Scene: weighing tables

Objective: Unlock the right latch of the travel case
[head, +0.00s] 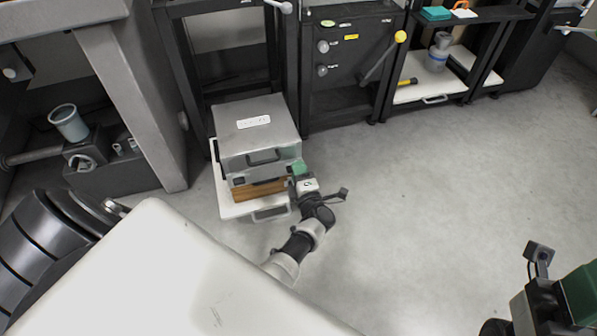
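The silver-grey travel case (257,118) stands upright on a low white shelf, left of centre in the head view. A dark handle (264,157) is on its front face, and a small dark piece that may be the left latch (239,181) shows low on the front left. My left gripper (298,170), with a green fingertip area, is at the front right corner of the case, touching or very close to it. It hides the right latch area, and its finger opening cannot be made out. My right gripper (578,290) is partly in view at the lower right, away from the case.
The white shelf (234,209) has its own front handle, with brown wood under the case. Black racks stand behind, one with a yellow-knobbed lever (400,37). A grey post (130,95) stands left. The grey floor (440,170) to the right is clear.

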